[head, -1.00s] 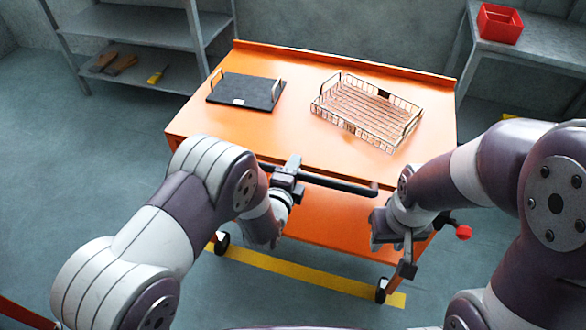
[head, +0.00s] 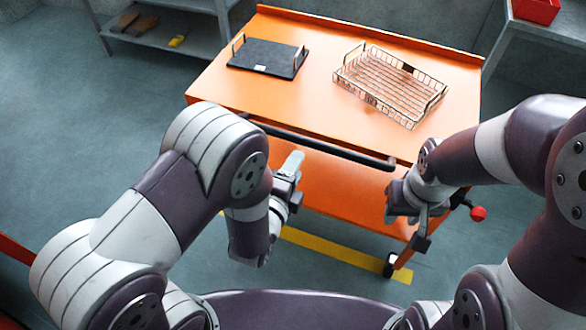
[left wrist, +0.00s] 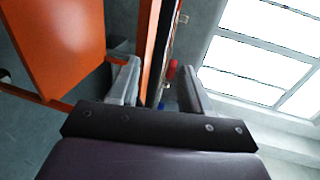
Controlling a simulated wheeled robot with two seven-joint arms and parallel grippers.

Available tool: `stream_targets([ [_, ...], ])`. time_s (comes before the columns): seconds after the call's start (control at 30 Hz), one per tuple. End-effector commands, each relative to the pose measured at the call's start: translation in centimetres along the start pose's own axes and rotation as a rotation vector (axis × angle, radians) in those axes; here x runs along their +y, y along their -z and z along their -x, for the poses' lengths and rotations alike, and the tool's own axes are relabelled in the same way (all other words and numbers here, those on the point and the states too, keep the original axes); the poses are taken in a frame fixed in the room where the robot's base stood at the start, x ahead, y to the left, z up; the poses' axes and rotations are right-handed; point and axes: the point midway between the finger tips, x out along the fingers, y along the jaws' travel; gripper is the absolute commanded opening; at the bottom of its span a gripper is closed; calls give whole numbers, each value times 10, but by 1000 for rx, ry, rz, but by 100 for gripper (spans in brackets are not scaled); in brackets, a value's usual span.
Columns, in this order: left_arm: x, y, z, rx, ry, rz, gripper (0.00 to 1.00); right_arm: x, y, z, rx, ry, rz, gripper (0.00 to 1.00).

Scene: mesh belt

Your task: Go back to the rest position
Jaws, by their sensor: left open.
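My left gripper (head: 292,164) is open and empty, in front of the orange cart's black push handle (head: 330,149). In the head view there is a small gap between its fingertips and the handle. In the left wrist view its two fingers (left wrist: 158,85) stand apart with nothing held between them. My right gripper (head: 421,236) hangs low at the cart's front right corner; its fingers are too small and partly hidden to read.
The orange cart (head: 225,92) carries a black tray (head: 262,57) and a wire basket (head: 390,85). A grey shelf (head: 190,45) stands back left, and a table with a red bin (head: 537,9) back right. A yellow line (head: 335,257) marks the floor. Floor left of the cart is clear.

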Motion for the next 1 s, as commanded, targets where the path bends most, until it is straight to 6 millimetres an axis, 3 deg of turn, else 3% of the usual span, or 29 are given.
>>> stream_targets([
  [0.63,1,0,6,0,-3,31,48,0,0,0,0,0,0,38],
  [0.67,5,0,6,-1,-26,69,48,0,0,0,0,0,0,38],
  [0.73,38,0,11,-16,-182,226,48,0,0,0,0,0,0,38],
  [0.8,75,4,26,-73,-422,446,48,0,0,0,0,0,0,38],
  [0.83,83,5,34,-123,-527,554,48,0,0,3,0,0,0,38],
  [0.93,77,-7,73,-411,-825,911,48,0,2,20,0,0,0,38],
  [1.0,52,-24,108,-675,-955,1122,48,0,4,34,0,0,0,38],
])
